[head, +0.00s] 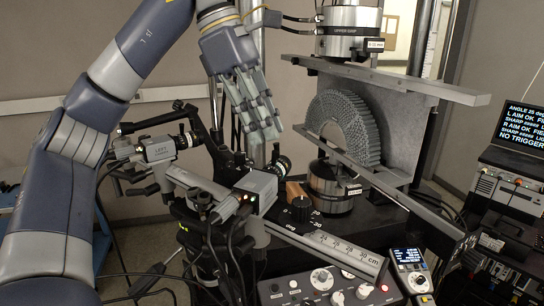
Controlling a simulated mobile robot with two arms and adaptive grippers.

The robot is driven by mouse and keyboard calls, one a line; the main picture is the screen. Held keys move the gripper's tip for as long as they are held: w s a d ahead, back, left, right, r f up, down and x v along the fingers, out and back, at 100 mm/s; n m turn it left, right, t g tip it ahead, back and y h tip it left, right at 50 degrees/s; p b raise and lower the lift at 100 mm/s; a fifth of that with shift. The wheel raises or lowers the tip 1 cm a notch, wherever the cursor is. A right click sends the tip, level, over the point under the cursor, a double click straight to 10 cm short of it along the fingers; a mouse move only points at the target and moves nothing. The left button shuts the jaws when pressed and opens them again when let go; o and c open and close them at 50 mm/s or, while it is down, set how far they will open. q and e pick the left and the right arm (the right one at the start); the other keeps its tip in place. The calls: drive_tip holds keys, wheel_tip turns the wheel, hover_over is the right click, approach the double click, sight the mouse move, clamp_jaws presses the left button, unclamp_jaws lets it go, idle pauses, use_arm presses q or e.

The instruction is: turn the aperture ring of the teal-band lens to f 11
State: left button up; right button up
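Two small grey cameras sit on a mount left of centre. The left camera (157,149) is marked LEFT and has a dark lens (187,139) on its right end. The other camera (256,187) is nearer the middle, with a dark lens (281,166) pointing up and right. I cannot make out a teal band or aperture marks on either lens. My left gripper (262,125) hangs above and between the two lenses, fingers extended downward and apart from both. It is open, with nothing visible in it. My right gripper is not in view.
A grey lattice arch (345,122) stands in a test frame behind a slanted metal bar (350,158). A ruler rail (345,253), a black dial (300,208) and a knobbed control box (320,280) lie in front. A screen (522,125) at right reads NO TRIGGER. Cables hang below the cameras.

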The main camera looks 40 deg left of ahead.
sight(276, 150)
use_arm(q)
drive_tip(key=shift+b+x, duration=0.5)
drive_tip(key=shift+x, duration=1.6)
clamp_jaws()
drive_tip(key=shift+d+r+y+p, duration=0.25)
drive_tip(key=shift+y+p, duration=0.25)
drive_tip(key=shift+p, duration=0.7)
drive_tip(key=shift+d+f, duration=0.1)
drive_tip(key=shift+f, duration=0.15)
unclamp_jaws()
